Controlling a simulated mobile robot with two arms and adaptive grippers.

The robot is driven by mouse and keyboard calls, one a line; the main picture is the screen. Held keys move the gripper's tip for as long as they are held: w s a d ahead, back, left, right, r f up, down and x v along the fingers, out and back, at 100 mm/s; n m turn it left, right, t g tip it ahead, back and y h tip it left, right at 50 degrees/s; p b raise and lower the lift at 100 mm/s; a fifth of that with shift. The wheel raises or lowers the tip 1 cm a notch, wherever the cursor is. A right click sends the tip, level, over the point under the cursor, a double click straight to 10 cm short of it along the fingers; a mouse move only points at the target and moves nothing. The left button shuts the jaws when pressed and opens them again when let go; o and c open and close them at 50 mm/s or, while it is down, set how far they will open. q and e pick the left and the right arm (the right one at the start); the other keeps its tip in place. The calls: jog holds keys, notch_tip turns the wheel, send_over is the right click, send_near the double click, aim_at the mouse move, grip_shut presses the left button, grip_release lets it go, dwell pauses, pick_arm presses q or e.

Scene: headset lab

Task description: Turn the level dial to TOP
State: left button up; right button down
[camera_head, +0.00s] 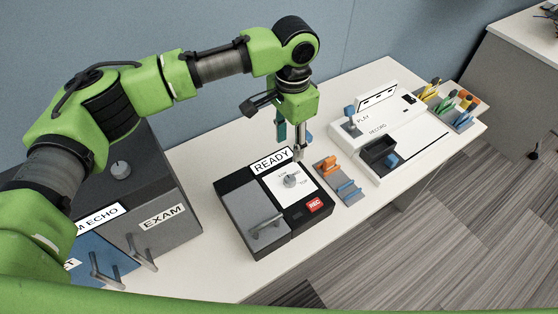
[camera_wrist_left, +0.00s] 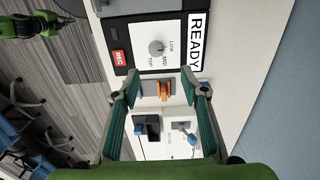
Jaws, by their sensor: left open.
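The level dial (camera_head: 291,180) is a round grey knob on a white panel of the black READY box (camera_head: 239,246). In the left wrist view the dial (camera_wrist_left: 156,48) has LOW, MID and TOP printed around it. I cannot tell surely which label its pointer faces. My left gripper (camera_head: 291,146) points down above the far edge of the box, past the READY sign.
A red REC button (camera_head: 315,205) and a grey handle (camera_head: 265,228) are on the same box. A tray with orange and blue pieces (camera_head: 345,187) stands right of it, then a white recording unit (camera_head: 405,125). Dark EXAM cabinets (camera_head: 165,217) stand left.

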aim_at(290, 179)
pick_arm(q)
jog(key=f, duration=0.1)
jog(key=f+p, duration=0.1)
jog(key=f, duration=0.1)
jog(key=s+f, duration=0.1)
jog(key=f, duration=0.1)
jog(key=shift+s+d+p, duration=0.1)
jog(key=shift+d+p, duration=0.2)
jog(key=shift+d, duration=0.1)
jog(key=f, duration=0.2)
jog(key=f+p, duration=0.1)
jog(key=shift+w+a+f, duration=0.2)
jog(key=shift+f, duration=0.15)
notch_tip(290, 179, down, 4)
jog(key=shift+d+r, duration=0.1)
jog(key=shift+r, duration=0.1)
jog(key=shift+f+p, duration=0.3)
jog(key=shift+f, duration=0.2)
jog(key=c, duration=1.1)
pick_arm(e)
jog(key=s+d+r, duration=0.1)
jog(key=s, duration=0.1)
jog(key=s+d+r, duration=0.1)
jog(key=r, duration=0.1)
jog(key=shift+s+d, duration=0.1)
jog(key=shift+s, duration=0.3)
